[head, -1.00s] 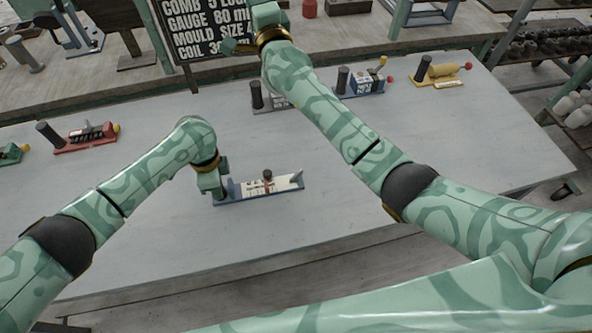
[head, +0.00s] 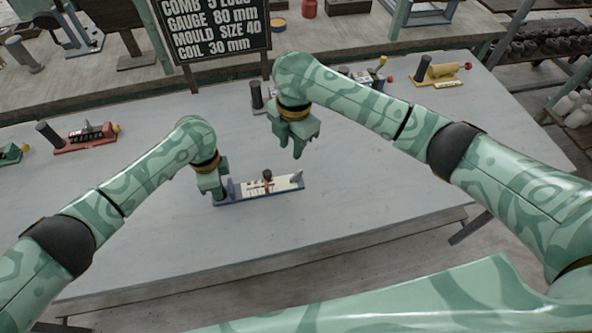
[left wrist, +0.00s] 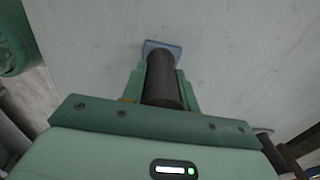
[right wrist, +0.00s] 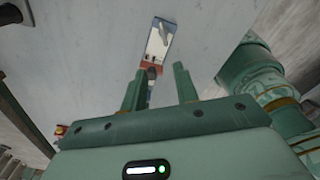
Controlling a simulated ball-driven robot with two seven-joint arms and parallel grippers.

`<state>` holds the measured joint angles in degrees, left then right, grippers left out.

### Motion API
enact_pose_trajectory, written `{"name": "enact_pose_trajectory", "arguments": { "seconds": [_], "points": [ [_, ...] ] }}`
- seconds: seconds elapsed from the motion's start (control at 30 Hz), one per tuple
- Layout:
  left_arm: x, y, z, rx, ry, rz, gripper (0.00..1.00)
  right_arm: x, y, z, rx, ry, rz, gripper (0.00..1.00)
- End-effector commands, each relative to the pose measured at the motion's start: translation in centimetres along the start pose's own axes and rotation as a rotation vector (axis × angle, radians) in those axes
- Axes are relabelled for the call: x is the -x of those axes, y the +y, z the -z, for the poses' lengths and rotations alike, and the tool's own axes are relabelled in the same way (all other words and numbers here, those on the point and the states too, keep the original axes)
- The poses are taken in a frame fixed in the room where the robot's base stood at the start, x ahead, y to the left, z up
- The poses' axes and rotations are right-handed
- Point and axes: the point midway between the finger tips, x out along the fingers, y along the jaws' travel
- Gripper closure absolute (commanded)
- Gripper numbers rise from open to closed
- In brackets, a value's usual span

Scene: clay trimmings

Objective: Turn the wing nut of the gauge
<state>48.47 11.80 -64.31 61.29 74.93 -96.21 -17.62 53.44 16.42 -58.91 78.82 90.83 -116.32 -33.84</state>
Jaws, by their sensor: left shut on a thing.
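The gauge (head: 283,184) lies on the pale table, a blue base with a white marked scale. A red slider (head: 267,186) with a dark knob on top (head: 267,174) crosses its middle; whether this knob is the wing nut is too small to tell. A grey upright piece stands at its right end (head: 297,176). My left gripper (head: 213,191) is shut on the dark handle (left wrist: 163,80) at the gauge's left end. My right gripper (head: 299,146) is open and empty above and behind the gauge; the gauge (right wrist: 157,42) shows beyond its fingers in the right wrist view.
A red tool (head: 86,137) lies at the left and a yellow one (head: 438,72) at the back right. More tools stand behind my right arm. A lettered board (head: 212,30) stands behind the table. The table around the gauge is clear.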

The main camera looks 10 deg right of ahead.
Motion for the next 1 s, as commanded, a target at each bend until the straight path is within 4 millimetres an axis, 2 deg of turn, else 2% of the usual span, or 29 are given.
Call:
{"name": "enact_pose_trajectory", "arguments": {
  "seconds": [0.17, 0.5, 0.63, 0.8, 1.0],
  "points": [
    [0.1, 0.0, 0.0, 0.000, 0.001, 0.001, 1.00, -1.0, -0.8, -0.9, 0.051, -0.054, 0.032, 0.70],
    [0.1, -0.1, 0.0, 0.000, 0.002, 0.001, 1.00, -8.1, -1.0, -1.3, 0.049, -0.053, 0.033, 0.70],
    [0.1, -0.1, 0.0, 0.000, 0.002, 0.001, 1.00, -10.2, -1.0, -1.4, 0.050, -0.053, 0.032, 0.70],
    [0.1, -0.1, 0.0, 0.000, 0.001, 0.001, 1.00, -11.7, -1.0, -1.5, 0.049, -0.053, 0.030, 0.70],
    [0.1, -0.1, 0.0, 0.000, 0.001, 0.001, 1.00, -11.9, -1.0, -1.6, 0.051, -0.053, 0.029, 0.70]
  ]
}}
